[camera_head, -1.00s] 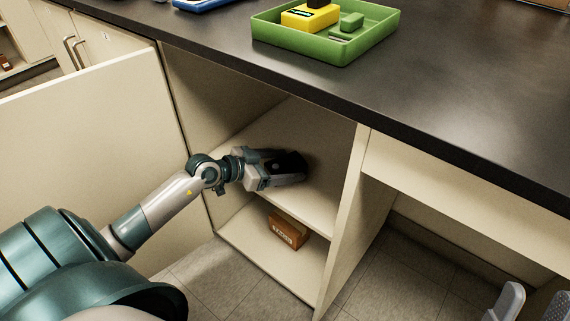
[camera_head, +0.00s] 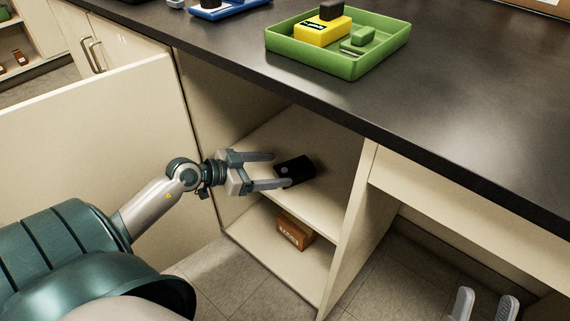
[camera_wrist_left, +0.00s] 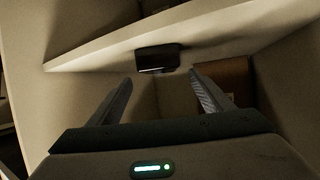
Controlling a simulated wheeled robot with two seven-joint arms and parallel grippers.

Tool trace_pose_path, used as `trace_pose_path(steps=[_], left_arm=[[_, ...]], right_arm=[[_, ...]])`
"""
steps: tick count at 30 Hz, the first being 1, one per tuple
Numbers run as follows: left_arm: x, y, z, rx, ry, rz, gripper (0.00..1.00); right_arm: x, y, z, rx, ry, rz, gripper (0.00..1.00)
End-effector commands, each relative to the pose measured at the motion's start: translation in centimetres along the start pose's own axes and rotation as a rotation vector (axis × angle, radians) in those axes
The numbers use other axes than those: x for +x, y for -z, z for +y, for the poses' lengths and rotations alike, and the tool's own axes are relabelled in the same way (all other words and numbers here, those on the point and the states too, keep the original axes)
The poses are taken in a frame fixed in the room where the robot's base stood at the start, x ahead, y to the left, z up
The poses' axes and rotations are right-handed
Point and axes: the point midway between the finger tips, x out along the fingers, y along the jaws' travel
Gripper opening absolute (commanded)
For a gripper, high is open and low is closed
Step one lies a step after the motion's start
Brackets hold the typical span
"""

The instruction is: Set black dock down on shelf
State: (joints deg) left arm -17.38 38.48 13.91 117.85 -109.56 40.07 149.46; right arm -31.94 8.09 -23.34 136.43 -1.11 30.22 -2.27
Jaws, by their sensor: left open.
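The black dock (camera_head: 295,170) rests on the cabinet's middle shelf (camera_head: 318,203). In the left wrist view the dock (camera_wrist_left: 158,57) sits at the shelf's front edge (camera_wrist_left: 90,62), beyond the fingertips. My left gripper (camera_head: 280,170) is open and empty, its two fingers spread and pointing at the dock. The fingertips are close to the dock; I cannot tell whether the lower one touches it. The left gripper's fingers (camera_wrist_left: 160,82) stand wide apart in the wrist view. My right gripper (camera_head: 484,304) shows only its two separated fingertips at the bottom right, with nothing between them.
A brown box (camera_head: 295,231) stands on the cabinet floor below the shelf. The open cabinet door (camera_head: 90,140) is left of my arm. A green tray (camera_head: 370,68) with a yellow item (camera_head: 322,32) is on the dark countertop (camera_head: 450,100) above.

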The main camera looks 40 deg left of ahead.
Motion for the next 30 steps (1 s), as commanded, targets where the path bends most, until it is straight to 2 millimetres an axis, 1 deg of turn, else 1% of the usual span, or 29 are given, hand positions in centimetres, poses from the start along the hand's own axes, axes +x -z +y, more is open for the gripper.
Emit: trace_pose_path(steps=[1, 3, 6, 10, 15, 30], left_arm=[[-1.0, 0.2, 0.1, -0.002, 0.0, -0.002, 0.73], [-2.1, 0.2, 0.0, -0.001, 0.0, -0.002, 0.73], [-3.3, 0.1, 0.0, -0.001, 0.0, -0.001, 0.73], [-4.3, 0.1, 0.0, 0.0, 0.001, 0.0, 0.73], [-4.7, 0.0, 0.0, 0.0, -0.001, 0.001, 0.73], [-4.7, 0.0, 0.1, 0.001, -0.002, 0.002, 0.73]], right_arm=[[-0.2, -0.3, -0.3, 0.007, -0.001, -0.037, 0.36], [-0.7, -0.9, -0.7, 0.016, 0.0, -0.083, 0.36], [-1.3, -1.6, -1.2, 0.026, 0.0, -0.135, 0.36], [-1.9, -2.2, -1.6, 0.035, 0.001, -0.177, 0.36], [-2.2, -2.5, -1.8, 0.039, 0.001, -0.198, 0.36], [-2.2, -2.5, -1.8, 0.039, 0.001, -0.197, 0.36]])
